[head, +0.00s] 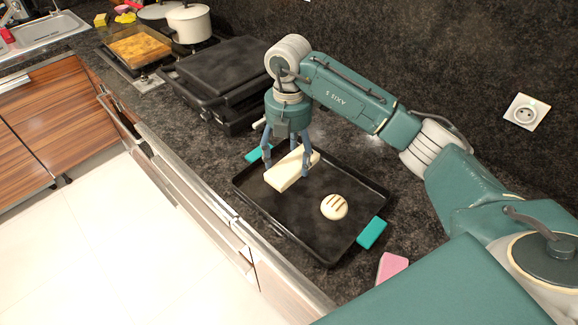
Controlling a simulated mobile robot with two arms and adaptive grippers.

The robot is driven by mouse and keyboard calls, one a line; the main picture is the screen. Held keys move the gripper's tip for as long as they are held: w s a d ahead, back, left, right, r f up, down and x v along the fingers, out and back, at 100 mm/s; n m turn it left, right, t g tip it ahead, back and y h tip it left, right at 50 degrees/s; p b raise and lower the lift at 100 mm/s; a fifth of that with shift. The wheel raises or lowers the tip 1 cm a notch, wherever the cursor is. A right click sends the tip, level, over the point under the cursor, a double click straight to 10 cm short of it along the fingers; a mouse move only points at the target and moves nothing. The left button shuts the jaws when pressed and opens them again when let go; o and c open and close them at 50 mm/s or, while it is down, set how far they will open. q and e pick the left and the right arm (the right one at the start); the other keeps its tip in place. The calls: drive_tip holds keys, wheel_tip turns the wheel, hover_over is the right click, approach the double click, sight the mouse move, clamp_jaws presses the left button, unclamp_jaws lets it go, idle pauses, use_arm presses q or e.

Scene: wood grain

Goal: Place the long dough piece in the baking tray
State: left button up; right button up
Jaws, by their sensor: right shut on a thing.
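The long dough piece (287,173) is a pale, cream block. My right gripper (286,172) is shut on it, with fingers on both sides. The dough is over the far half of the black baking tray (305,240); I cannot tell whether it touches the tray floor. The tray has teal handles at its far left and near right ends. My left gripper is not in view.
A black grill (212,75) stands behind the tray. A pink sponge (392,267) lies near the tray's near right end. A white pot (190,23), a stove, a tray of golden food (138,47) and a sink are farther left. The counter edge runs close along the tray's left side.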

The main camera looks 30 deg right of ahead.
sight(289, 160)
wheel_tip(289, 160, down, 3)
drive_tip(key=shift+f+p, duration=0.2)
drive_tip(key=shift+p, duration=0.25)
drive_tip(key=shift+f, duration=0.5)
drive_tip(key=o, duration=1.4)
drive_tip(key=shift+f, duration=0.15)
drive_tip(key=shift+o, duration=0.2)
wheel_tip(289, 160, up, 12)
drive_tip(key=b, duration=0.2)
drive_tip(key=shift+f+b, duration=0.25)
drive_tip(key=shift+b, duration=0.1)
drive_tip(key=shift+r, duration=0.45)
